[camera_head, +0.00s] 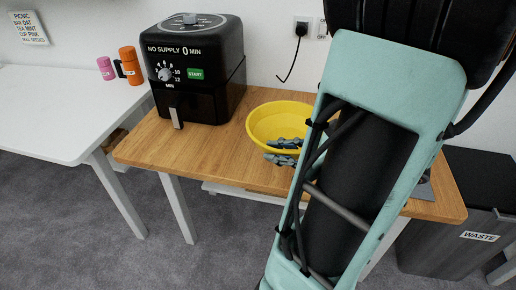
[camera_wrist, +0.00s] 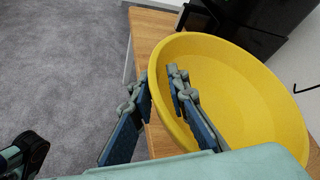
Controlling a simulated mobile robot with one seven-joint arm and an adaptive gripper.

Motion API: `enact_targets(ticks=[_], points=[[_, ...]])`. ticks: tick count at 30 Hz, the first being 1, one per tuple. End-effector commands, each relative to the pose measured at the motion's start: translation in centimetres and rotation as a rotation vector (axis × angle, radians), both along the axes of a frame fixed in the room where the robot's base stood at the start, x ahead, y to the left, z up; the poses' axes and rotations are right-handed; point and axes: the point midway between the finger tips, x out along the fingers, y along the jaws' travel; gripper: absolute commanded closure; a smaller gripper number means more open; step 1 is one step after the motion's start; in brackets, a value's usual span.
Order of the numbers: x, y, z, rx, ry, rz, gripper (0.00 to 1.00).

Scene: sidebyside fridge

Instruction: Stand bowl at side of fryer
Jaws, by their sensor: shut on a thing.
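The yellow bowl (camera_head: 262,122) is upright at the wooden table, to the right of the black fryer (camera_head: 222,95), with a small gap between them in the picture. My gripper (camera_head: 284,150) is shut on the bowl's near rim. In the wrist view, one finger of my gripper (camera_wrist: 158,86) is inside the bowl (camera_wrist: 245,85) and the other is outside its wall. The bowl looks empty. I cannot tell whether its base touches the tabletop. My arm hides the table to the right of the bowl. Part of the fryer (camera_wrist: 265,20) shows behind the bowl in the wrist view.
The wooden table (camera_head: 150,145) has bare room in front of the fryer. A white table (camera_head: 60,110) at left holds an orange mug (camera_head: 129,66) and a pink cup (camera_head: 105,68). A waste bin (camera_head: 450,235) stands at right. A cord hangs from the wall socket.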

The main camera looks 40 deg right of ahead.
Motion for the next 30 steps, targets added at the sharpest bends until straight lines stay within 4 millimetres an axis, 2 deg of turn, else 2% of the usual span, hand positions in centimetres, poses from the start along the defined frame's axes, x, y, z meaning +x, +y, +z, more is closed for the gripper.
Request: enact_targets(ticks=[1,7,12,15,23,30], points=[[1.2,-0.4,-0.8,0.001,-0.001,0.005,1.0],[5.6,-2.4,-2.9,0.0,-0.003,0.005,1.0],[7.6,-3.3,-5.8,0.002,-0.001,0.002,1.0],[8.4,-3.7,-6.8,0.0,-0.002,0.001,1.0],[9.4,-4.2,-8.0,-0.001,-0.004,0.002,1.0],[9.8,-4.4,-11.3,0.0,-0.001,0.0,1.0]])
